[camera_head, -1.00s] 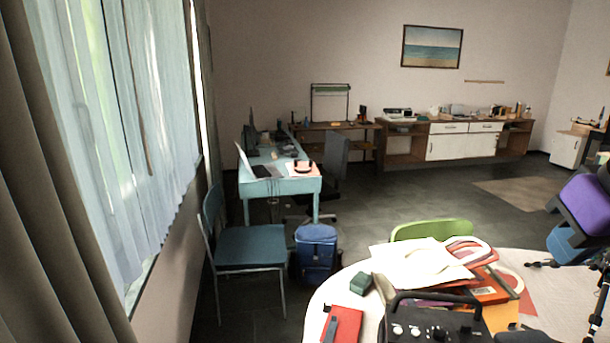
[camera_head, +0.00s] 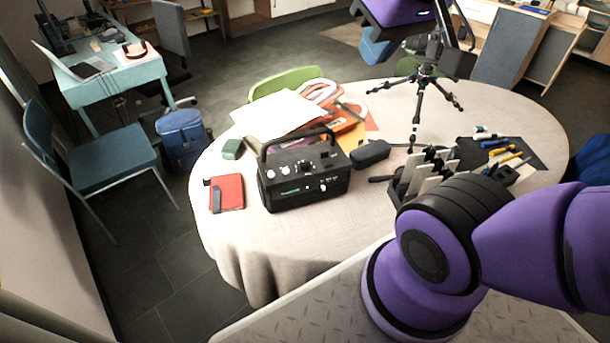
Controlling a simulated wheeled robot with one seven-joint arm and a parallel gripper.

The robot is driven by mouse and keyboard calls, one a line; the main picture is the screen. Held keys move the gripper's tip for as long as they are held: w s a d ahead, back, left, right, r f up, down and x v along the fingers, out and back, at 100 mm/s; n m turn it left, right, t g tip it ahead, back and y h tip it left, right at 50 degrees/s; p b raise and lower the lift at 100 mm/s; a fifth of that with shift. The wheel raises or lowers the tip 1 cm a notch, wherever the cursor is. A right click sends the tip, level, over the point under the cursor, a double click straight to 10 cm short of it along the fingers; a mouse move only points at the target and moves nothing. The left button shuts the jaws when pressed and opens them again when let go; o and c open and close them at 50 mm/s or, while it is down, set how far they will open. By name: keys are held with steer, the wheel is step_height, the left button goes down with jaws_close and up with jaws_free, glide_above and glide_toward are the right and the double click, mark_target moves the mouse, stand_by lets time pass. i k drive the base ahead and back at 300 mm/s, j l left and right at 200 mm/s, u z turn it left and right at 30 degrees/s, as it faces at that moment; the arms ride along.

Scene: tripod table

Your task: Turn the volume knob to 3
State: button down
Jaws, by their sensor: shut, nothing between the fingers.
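A black boxy radio-like device (camera_head: 302,192) with a carry handle (camera_head: 297,140) stands upright on the round table. Small pale knobs (camera_head: 283,171) show on its upper panel, and a small green marking and another pale control show on its front. I cannot read which knob is volume or where any pointer sits. My purple arm reaches in from the right and top edge. The dark end near the tripod top appears to be my gripper (camera_head: 455,62); it is shut and empty, well above and to the right of the device, not touching it. Its fingers are hard to make out.
On the clothed table (camera_head: 235,268) are a red notebook (camera_head: 227,193), a green box (camera_head: 232,149), papers (camera_head: 278,115), a black case (camera_head: 370,154), a tripod (camera_head: 420,100), a filled holder and tools (camera_head: 505,155). The cloth before the device is clear. A green chair (camera_head: 285,80) stands behind.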

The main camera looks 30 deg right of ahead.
mark_target(304, 164)
steer(key=k+l+u, duration=0.1)
steer(key=l, duration=0.3)
steer(key=k+l+u, duration=0.15)
steer(key=l, duration=0.25)
steer(key=k+l+u, duration=0.1)
steer(key=k+l, duration=0.15)
steer(key=l, duration=0.1)
